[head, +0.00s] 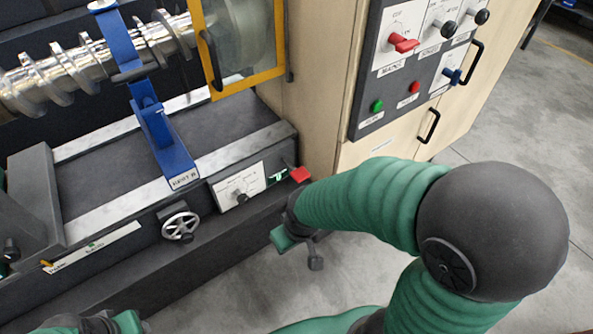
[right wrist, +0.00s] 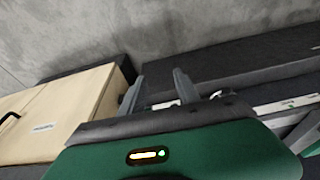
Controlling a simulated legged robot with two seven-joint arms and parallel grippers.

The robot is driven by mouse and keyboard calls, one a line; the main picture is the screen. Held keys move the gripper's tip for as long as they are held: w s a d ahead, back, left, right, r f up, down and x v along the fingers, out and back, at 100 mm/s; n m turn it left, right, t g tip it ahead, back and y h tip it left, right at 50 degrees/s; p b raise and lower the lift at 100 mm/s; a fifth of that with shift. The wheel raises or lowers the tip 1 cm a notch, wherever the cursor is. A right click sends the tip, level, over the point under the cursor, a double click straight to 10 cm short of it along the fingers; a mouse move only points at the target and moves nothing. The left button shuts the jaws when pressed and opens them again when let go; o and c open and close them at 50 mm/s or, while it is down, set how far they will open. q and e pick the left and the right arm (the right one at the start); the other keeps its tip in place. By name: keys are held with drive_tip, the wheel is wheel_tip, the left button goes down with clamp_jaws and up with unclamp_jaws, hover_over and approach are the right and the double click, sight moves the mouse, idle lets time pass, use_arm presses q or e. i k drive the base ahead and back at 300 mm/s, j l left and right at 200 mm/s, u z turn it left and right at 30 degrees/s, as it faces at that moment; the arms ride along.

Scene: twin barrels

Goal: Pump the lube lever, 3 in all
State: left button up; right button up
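A lever with a red grip (head: 300,174) sticks out at the right end of the machine's front, beside a small green label (head: 278,178). It is the likely lube lever, but I cannot read the label. My right gripper (head: 300,250) is just below and in front of it in the head view, apart from the red grip. In the right wrist view its two grey fingers (right wrist: 157,80) are spread, with nothing seen held between them. The red grip does not show there. My left gripper (head: 115,323) is only partly in view at the bottom left; its fingers are unclear.
The machine bed carries a blue rest (head: 172,155), a metal screw (head: 60,75) and a yellow-framed guard (head: 270,70). A handwheel (head: 180,224) is on the front. A beige cabinet (head: 380,150) with a switch panel stands right. Floor is clear at front.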

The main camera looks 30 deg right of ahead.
sight(299, 174)
drive_tip(key=i+j+z, duration=0.7)
drive_tip(key=i, duration=0.15)
